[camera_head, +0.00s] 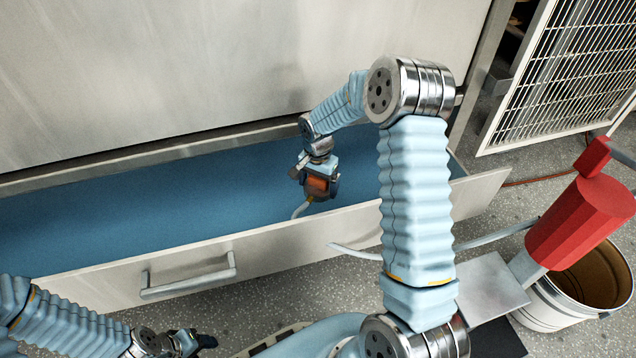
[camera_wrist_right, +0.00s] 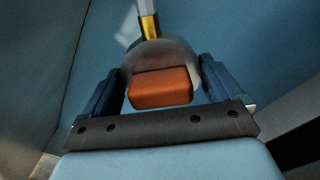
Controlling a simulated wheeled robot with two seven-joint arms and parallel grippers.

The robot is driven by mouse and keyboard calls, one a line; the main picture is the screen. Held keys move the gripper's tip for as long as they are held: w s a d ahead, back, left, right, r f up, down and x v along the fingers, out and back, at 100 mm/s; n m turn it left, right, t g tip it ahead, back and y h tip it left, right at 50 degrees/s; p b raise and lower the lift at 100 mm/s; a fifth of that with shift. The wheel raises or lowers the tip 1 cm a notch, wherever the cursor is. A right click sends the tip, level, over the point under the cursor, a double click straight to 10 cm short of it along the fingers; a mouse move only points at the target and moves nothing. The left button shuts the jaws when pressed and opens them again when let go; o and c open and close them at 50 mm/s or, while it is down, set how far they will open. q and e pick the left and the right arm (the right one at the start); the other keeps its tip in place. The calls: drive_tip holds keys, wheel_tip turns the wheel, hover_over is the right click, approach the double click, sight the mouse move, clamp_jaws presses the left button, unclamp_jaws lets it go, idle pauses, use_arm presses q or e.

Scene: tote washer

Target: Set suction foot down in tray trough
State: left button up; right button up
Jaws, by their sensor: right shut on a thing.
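The suction foot (camera_wrist_right: 162,62) is a greyish rounded body with an orange block (camera_wrist_right: 160,88) and a brass collar leading into a pale hose. My right gripper (camera_head: 318,188) is shut on it inside the tray trough (camera_head: 130,220), a long blue-lined drawer with pale metal walls. In the right wrist view my right gripper's dark fingers (camera_wrist_right: 160,85) stand on both sides of the foot. I cannot tell if the foot touches the trough floor. My left gripper (camera_head: 200,342) is low at the left, outside the trough; its jaw opening is unclear.
The trough's front wall has a bar handle (camera_head: 188,275). At the right stand a red pump (camera_head: 580,222) and an open bucket (camera_head: 585,290). A pale hose (camera_head: 500,232) runs behind my right arm. A mesh panel (camera_head: 565,75) stands at the upper right. The left trough is empty.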

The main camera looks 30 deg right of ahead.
drive_tip(key=shift+f, duration=0.1)
drive_tip(key=shift+f+b, duration=0.35)
drive_tip(key=shift+b, duration=0.05)
drive_tip(key=shift+f, duration=0.15)
drive_tip(key=shift+f+b, duration=0.5)
drive_tip(key=shift+f, duration=0.05)
drive_tip(key=shift+f, duration=0.1)
idle(0.4)
drive_tip(key=shift+f+b, duration=1.15)
drive_tip(key=shift+f, duration=0.3)
drive_tip(key=shift+f, duration=0.1)
drive_tip(key=shift+f+b, duration=1.05)
drive_tip(key=shift+f, duration=0.35)
